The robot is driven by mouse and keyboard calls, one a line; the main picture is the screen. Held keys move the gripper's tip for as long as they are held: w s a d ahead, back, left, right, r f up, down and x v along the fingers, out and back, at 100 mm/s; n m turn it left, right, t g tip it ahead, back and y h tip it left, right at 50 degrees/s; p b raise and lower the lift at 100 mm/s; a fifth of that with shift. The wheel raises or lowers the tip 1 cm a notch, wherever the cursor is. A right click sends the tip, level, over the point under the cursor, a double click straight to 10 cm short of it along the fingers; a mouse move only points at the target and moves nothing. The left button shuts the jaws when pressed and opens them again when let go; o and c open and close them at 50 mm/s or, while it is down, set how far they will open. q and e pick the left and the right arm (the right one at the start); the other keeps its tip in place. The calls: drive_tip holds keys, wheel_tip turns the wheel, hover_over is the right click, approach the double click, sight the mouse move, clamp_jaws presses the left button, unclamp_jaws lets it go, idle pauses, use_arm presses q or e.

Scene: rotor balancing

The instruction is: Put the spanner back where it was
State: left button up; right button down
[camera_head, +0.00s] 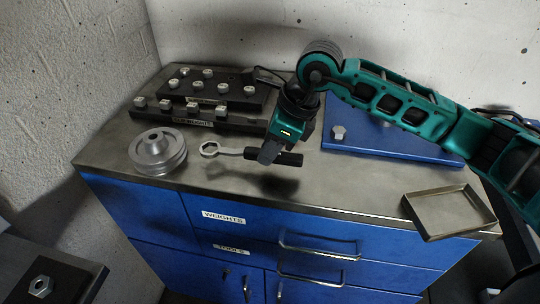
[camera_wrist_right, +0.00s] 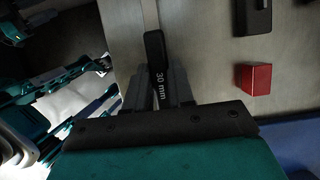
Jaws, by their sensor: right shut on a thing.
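The spanner has a pale metal ring end (camera_head: 209,149) and a black handle (camera_head: 289,159). My right gripper (camera_head: 268,153) is shut on the handle and holds the spanner roughly level, with the ring end to the left. A dark shadow on the bench below suggests that it is a little above the top. In the right wrist view the handle (camera_wrist_right: 155,50), marked "30 mm", sits between the fingers of my right gripper (camera_wrist_right: 158,88). The ring end is outside that view. My left gripper does not show in the head view.
A grey pulley-like rotor (camera_head: 158,152) stands left of the spanner on the metal bench (camera_head: 340,180). Black stepped racks (camera_head: 215,88) with several weights are behind. A blue plate (camera_head: 375,140) and an empty tray (camera_head: 449,212) are right. The wrist view shows a red block (camera_wrist_right: 254,79).

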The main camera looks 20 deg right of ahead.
drive_tip(key=shift+f, duration=1.25)
drive_tip(key=shift+f, duration=0.15)
drive_tip(key=c, duration=1)
unclamp_jaws()
drive_tip(key=shift+d+r, duration=0.1)
drive_tip(key=shift+r, duration=0.25)
drive_tip(key=v, duration=1.1)
drive_tip(key=shift+s+r, duration=0.1)
drive_tip(key=shift+r, duration=0.2)
